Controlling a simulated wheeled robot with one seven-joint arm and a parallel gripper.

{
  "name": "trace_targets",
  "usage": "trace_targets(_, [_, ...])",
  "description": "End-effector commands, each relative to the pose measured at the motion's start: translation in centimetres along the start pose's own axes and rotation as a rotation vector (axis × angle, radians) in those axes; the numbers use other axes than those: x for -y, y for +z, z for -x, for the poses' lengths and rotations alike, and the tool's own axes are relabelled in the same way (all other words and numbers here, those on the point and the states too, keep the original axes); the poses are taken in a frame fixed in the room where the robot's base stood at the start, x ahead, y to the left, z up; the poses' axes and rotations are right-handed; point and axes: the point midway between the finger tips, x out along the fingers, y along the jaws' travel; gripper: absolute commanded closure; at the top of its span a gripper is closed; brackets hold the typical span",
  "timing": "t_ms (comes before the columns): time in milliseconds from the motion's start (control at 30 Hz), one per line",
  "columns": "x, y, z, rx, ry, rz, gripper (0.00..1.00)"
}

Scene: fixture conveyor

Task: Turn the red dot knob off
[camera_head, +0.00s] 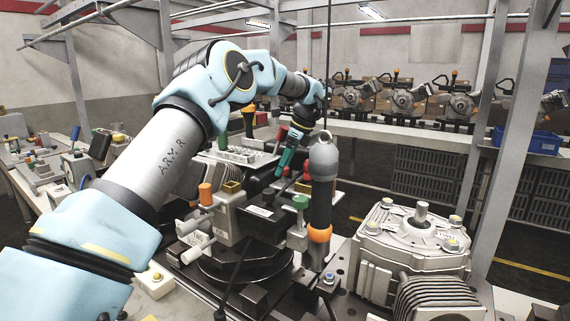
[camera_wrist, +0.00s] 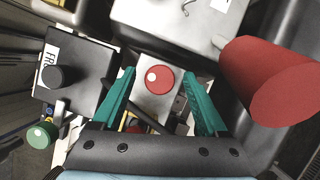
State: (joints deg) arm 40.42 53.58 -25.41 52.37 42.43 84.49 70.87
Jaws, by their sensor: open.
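The red dot knob (camera_wrist: 159,80) is a round red knob with a white dot at its upper left. It sits on a silver block (camera_wrist: 153,103) in the middle of the wrist view. My gripper (camera_wrist: 158,77) has two teal fingers, open, one on each side of the knob, with gaps between fingers and knob. Whether the fingers are level with the knob or above it is hard to tell. In the head view my gripper (camera_head: 284,165) points down over the fixture, and the knob cannot be told apart clearly there.
A black box with a black knob (camera_wrist: 62,76) lies left of the fingers, and a green knob (camera_wrist: 42,134) below it. A large red cylinder (camera_wrist: 270,82) is close on the right. In the head view a dark post with an orange ring (camera_head: 319,233) stands near my gripper.

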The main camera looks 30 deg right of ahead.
Motion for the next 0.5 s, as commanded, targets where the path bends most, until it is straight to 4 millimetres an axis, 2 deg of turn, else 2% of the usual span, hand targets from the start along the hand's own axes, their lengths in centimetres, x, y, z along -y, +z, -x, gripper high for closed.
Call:
trace_targets(167, [0.1, -0.1, 1.0, 0.0, -0.003, 0.001, 0.24])
trace_targets(500, [0.1, -0.1, 7.5, -0.001, -0.004, 0.001, 0.24])
